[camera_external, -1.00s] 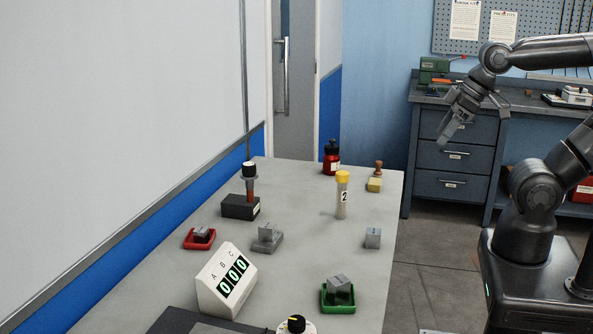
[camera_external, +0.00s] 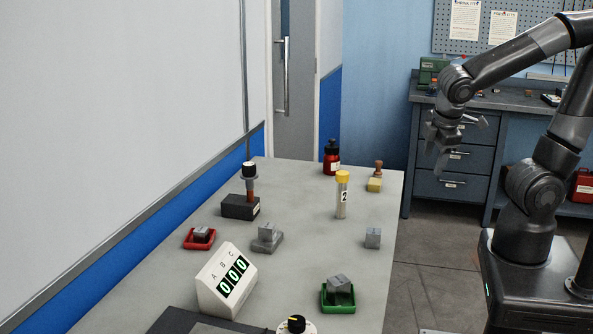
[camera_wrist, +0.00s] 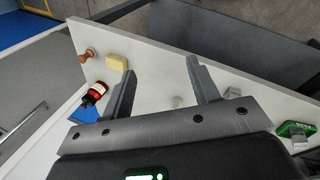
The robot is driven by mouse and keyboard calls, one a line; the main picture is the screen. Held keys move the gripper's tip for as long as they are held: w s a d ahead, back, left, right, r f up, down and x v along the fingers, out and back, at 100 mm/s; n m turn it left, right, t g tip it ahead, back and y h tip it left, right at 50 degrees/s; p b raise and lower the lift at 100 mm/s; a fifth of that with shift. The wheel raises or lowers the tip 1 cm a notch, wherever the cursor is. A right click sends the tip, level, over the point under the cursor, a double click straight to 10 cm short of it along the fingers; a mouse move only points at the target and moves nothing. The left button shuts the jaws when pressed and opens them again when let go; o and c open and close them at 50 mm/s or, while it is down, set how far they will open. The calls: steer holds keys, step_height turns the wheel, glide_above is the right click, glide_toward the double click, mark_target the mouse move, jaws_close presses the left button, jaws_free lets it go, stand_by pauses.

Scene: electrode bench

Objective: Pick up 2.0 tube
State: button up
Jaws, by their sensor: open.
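The 2.0 tube (camera_external: 342,206) stands upright on the grey table, clear with a yellow cap and a label on which a 2 shows. My gripper (camera_external: 462,148) is open and empty, up in the air to the right of the table and beyond its edge. In the wrist view its two fingers (camera_wrist: 161,68) are spread apart over the table. A small pale thing (camera_wrist: 178,101) shows between them, partly hidden by the gripper body; I cannot tell if it is the tube.
A red bottle (camera_external: 332,160), a brown stamp (camera_external: 378,168) and a yellow block (camera_external: 374,185) stand behind the tube. A grey cube (camera_external: 373,238) is in front at right. A green tray (camera_external: 338,307) and a digit display (camera_external: 227,282) are nearer. The table around the tube is clear.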

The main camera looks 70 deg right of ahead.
step_height(320, 180, down, 4)
steer(key=w+d+r+n+h, duration=0.1)
steer(key=w+n+h, duration=0.2)
steer(key=n+h, duration=0.1)
steer(key=n+t+h, duration=0.4)
steer(key=n+t, duration=0.8)
steer(key=n, duration=0.7)
glide_toward(347, 179)
steer(key=w, duration=0.2)
steer(key=x, duration=0.4)
steer(key=shift+d+f, duration=0.35)
steer(key=shift+d, duration=0.2)
steer(key=shift+r+x, duration=0.15)
steer(key=shift+x, duration=1.2)
steer(key=shift+r+x, duration=0.15)
steer(key=shift+x, duration=1.25)
steer(key=shift+s+d, duration=0.1)
steer(key=shift+c, duration=0.2)
jaws_close()
